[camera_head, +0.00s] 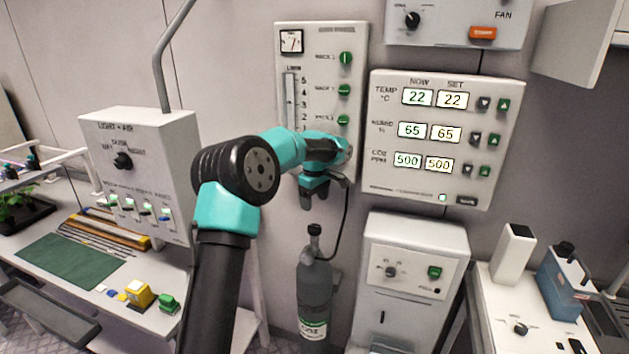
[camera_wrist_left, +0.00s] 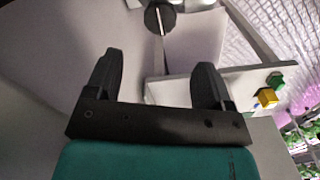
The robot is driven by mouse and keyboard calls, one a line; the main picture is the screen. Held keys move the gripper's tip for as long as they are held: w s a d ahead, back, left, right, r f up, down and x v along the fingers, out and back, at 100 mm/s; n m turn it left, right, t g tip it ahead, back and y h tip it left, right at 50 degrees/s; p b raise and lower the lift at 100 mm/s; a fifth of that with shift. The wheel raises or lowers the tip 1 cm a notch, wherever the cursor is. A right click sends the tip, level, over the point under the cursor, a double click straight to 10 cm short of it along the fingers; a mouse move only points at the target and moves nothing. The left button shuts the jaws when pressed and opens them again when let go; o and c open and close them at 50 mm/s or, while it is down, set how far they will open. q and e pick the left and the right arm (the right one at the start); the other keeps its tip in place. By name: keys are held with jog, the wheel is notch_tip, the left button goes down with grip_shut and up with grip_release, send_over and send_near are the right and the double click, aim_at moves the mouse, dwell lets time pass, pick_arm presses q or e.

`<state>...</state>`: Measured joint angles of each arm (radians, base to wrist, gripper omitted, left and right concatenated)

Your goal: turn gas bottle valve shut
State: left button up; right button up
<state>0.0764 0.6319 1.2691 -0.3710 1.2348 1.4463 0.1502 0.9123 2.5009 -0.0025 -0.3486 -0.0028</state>
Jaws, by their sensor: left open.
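The grey gas bottle (camera_head: 314,290) stands upright against the wall, with a pale and green label low on its side. Its dark valve (camera_head: 314,231) sits on top, and a black hose runs up from there. My left gripper (camera_head: 317,200) hangs just above the valve, apart from it, pointing down. Its jaws are open and empty; they also show in the left wrist view (camera_wrist_left: 157,78). The bottle cannot be made out for sure in the left wrist view. My right gripper is not in view.
A gas panel (camera_head: 345,40) with green knobs is behind my left arm. A climate display panel (camera_head: 440,185) hangs at right, above a white cabinet (camera_head: 415,240). A light and air box (camera_head: 150,140) and a bench with yellow (camera_head: 138,294) and green blocks (camera_head: 168,303) are at left.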

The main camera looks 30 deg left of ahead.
pick_arm(q)
notch_tip(320, 180, up, 7)
dwell(0.3)
dwell(0.4)
